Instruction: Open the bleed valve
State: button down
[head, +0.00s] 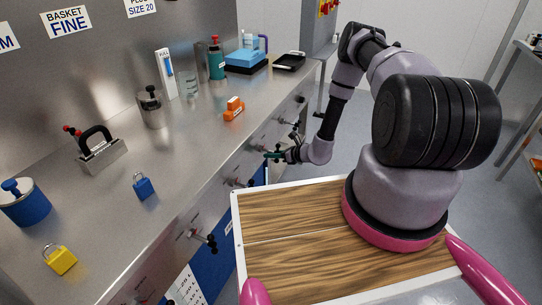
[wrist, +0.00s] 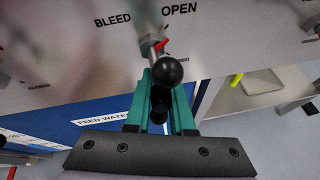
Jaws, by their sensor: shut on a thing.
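The bleed valve (wrist: 150,48) is on the grey panel in the wrist view, under the printed words BLEED and OPEN. Its handle has a black ball knob (wrist: 168,69), with another dark rounded part lower down between my fingers. A small red mark by the valve's stem lies below the OPEN word. My gripper (wrist: 163,92) has teal fingers on both sides of the handle's lower dark part and is shut on it. In the head view my gripper (head: 274,155) reaches the bench's front panel; the valve is too small there to make out clearly.
Other valves with black knobs (head: 205,240) line the bench front. The steel bench top holds a blue padlock (head: 144,186), a yellow padlock (head: 60,260) and an orange object (head: 234,107). A wood-topped surface (head: 290,259) lies right of the bench, below my arm.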

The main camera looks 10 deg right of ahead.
jog(key=shift+w+d+r+n+t, duration=0.2)
jog(key=shift+w+d+n+t, duration=0.15)
jog(key=shift+n+t, duration=0.2)
jog(key=shift+w+r, duration=0.1)
jog(key=shift+w, duration=0.05)
jog(key=c, duration=0.8)
grip_release()
jog(key=shift+c, duration=0.2)
jog(key=shift+a, duration=0.1)
jog(key=shift+s, duration=0.2)
jog(key=v, duration=1)
jog(key=shift+s+r, duration=0.2)
jog(key=shift+s, duration=0.1)
